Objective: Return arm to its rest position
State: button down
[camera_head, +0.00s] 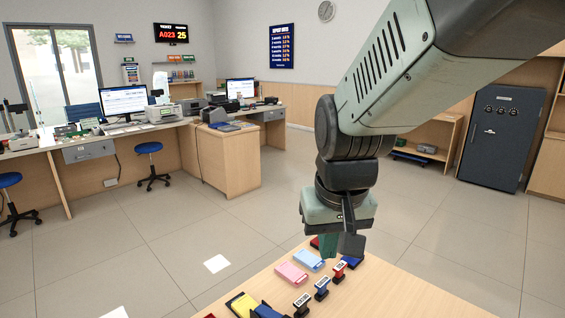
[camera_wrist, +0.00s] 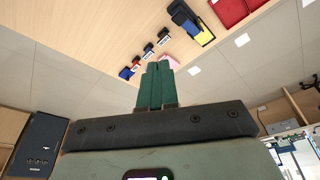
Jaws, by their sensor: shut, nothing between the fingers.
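My gripper (camera_head: 339,245) hangs from my arm above the far edge of the wooden table (camera_head: 400,295) in the head view. In the wrist view my gripper's green fingers (camera_wrist: 155,85) are together, with nothing between them. The finger tips partly hide a pink item (camera_wrist: 171,61) in that view.
On the table are a pink pad (camera_head: 291,273), a light blue pad (camera_head: 308,260), several stamps including a red one (camera_head: 339,271), and a yellow and blue pad (camera_head: 243,306). Beyond are open floor (camera_head: 150,245), desks (camera_head: 235,160), stools (camera_head: 150,150) and a safe (camera_head: 500,140).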

jog(key=s+d+r+t, duration=0.1)
jog(key=s+d+r, duration=0.1)
jog(key=s, duration=0.4)
jog(key=s+d+r+m+t, duration=0.1)
jog(key=s+r, duration=0.4)
jog(key=s, duration=0.2)
jog(key=shift+d+t, duration=0.3)
jog(key=shift+d, duration=0.1)
jog(key=c, duration=1.8)
grip_release()
jog(key=shift+r, duration=0.15)
jog(key=shift+c, duration=0.2)
